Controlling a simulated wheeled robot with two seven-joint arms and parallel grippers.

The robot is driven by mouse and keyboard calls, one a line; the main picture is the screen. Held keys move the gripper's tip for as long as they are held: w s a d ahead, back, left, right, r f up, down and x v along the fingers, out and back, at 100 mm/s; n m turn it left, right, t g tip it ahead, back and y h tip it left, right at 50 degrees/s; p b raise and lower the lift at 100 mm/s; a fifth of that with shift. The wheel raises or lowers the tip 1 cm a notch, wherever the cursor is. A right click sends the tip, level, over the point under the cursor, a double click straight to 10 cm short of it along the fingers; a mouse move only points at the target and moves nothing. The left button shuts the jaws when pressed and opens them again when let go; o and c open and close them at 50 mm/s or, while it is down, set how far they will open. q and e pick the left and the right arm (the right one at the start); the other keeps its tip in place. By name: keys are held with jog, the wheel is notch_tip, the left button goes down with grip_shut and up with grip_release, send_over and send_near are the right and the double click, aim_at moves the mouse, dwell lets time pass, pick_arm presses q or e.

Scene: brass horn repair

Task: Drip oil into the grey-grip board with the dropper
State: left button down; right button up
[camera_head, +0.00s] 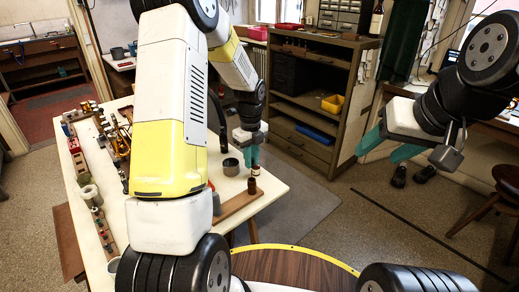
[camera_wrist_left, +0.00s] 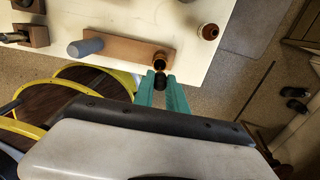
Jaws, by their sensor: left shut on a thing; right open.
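My left gripper (camera_head: 254,163) points down above the right end of a brown board (camera_head: 237,206) near the table edge. A grey upright grip (camera_head: 216,203) stands at the board's other end. In the left wrist view, my left gripper (camera_wrist_left: 162,88) is shut on a black dropper bulb (camera_wrist_left: 160,80). An amber round piece (camera_wrist_left: 160,60) shows just beyond the bulb, over the board's end (camera_wrist_left: 120,49); I cannot tell whether they touch. The dropper's tip is hidden. My right gripper (camera_head: 392,148) is open and empty, away from the table at the right.
A small amber bottle (camera_wrist_left: 208,32) stands near the table corner. Several tools and blocks line the table's left side. A shelf cabinet (camera_head: 318,95) stands behind; open floor lies right of the table.

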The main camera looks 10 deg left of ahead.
pick_arm(q)
jog(key=shift+f, duration=0.25)
jog(key=shift+f, duration=0.95)
dwell(2.1)
jog(key=shift+r, duration=2.55)
